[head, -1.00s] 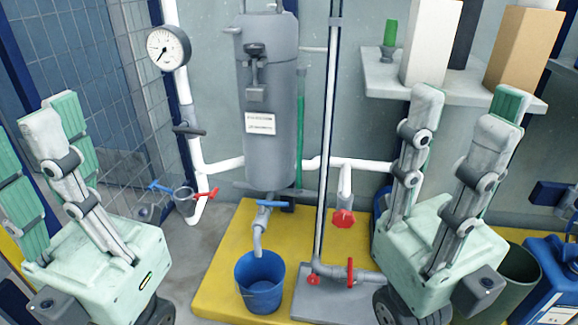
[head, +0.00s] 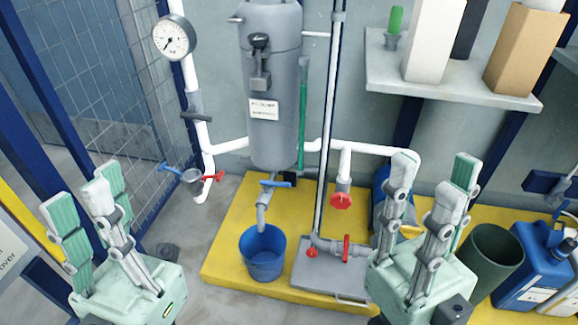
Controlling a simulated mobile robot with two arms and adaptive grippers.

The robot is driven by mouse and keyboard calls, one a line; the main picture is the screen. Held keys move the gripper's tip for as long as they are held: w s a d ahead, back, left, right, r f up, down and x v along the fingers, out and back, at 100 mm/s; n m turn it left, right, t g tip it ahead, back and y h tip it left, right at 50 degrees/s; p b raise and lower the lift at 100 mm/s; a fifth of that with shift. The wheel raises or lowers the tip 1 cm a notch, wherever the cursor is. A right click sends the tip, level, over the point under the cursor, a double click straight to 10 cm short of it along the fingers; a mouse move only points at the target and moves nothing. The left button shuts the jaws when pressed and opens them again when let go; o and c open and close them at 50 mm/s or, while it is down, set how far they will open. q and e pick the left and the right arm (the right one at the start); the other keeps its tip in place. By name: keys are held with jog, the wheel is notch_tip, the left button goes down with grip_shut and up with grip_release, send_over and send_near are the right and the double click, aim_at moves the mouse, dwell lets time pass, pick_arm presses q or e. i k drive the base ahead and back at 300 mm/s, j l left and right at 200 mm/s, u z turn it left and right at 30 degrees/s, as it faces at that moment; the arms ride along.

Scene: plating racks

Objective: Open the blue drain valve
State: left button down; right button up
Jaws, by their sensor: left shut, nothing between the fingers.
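A blue lever handle (head: 275,184) sits on the grey drain pipe (head: 263,206) under the grey tank (head: 273,135). The handle lies crosswise to the downward pipe. The pipe's mouth is above a blue bucket (head: 262,262). My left gripper (head: 88,205) is at the lower left with fingers up, shut and empty, well left of the handle. My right gripper (head: 428,190) is at the lower right with fingers up, apart and empty, well right of the handle. Neither gripper touches the valve.
Another blue lever (head: 170,168) and a red lever (head: 217,177) are on the pipe by the gauge (head: 174,37). Red handwheels (head: 340,201) and a vertical pipe stand right of the tank. A shelf (head: 450,88) is upper right. The yellow platform's (head: 222,250) left front is clear.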

aim_at(265, 183)
jog(key=i+l+u, duration=0.15)
jog(key=l+u, duration=0.35)
jog(key=l, duration=0.45)
jog(key=l+u, duration=0.5)
jog(key=l, duration=0.5)
